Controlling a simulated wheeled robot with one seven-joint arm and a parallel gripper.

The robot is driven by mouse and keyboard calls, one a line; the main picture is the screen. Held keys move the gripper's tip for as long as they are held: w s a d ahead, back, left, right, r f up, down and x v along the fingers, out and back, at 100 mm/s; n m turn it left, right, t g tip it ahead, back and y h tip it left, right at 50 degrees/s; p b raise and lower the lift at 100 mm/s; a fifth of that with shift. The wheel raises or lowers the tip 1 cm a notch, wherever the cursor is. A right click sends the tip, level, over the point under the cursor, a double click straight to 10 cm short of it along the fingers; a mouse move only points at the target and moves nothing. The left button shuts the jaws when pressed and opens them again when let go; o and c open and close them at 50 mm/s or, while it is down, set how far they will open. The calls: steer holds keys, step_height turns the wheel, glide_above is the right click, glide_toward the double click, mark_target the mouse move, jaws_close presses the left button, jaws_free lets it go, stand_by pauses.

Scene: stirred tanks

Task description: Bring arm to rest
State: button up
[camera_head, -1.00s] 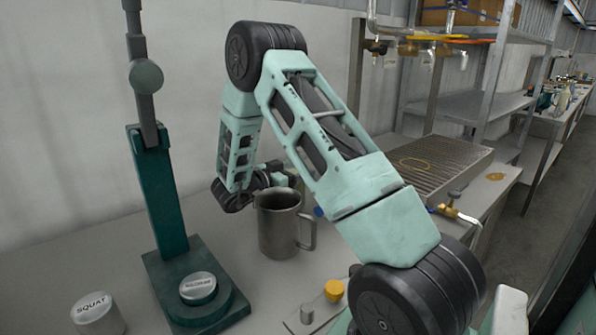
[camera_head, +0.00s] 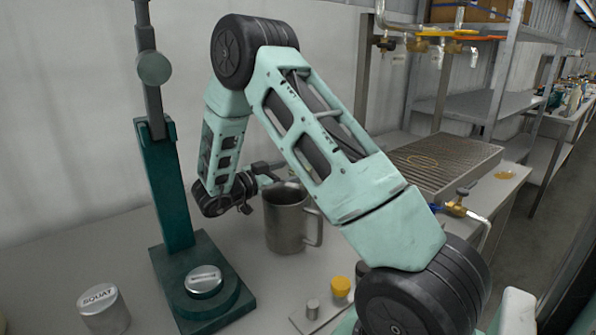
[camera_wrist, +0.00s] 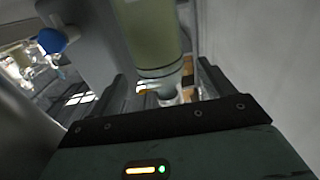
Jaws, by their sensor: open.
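My gripper (camera_head: 272,170) is small and partly hidden in the head view, at the end of my folded arm. It is beside and behind the upper rim of a grey metal mug (camera_head: 284,228), which stands upright on the bench with its handle to the right. I cannot tell whether they touch. In the wrist view my gripper (camera_wrist: 165,92) shows dark fingers spread apart, with nothing clearly held between them. A pale green cylinder (camera_wrist: 150,35) lies beyond the fingers there; I cannot tell what it is.
A green stand (camera_head: 172,200) with a silver-lidded pot (camera_head: 204,282) on its base rises left of my arm. A lidded "SQUAT" pot (camera_head: 103,310) stands at front left. A yellow-capped piece (camera_head: 340,287) is near my arm's base. A grated sink (camera_head: 440,165) and shelving are at right.

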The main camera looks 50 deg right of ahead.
steer(key=shift+w+a, duration=0.15)
steer(key=shift+a, duration=0.45)
steer(key=shift+r, duration=0.1)
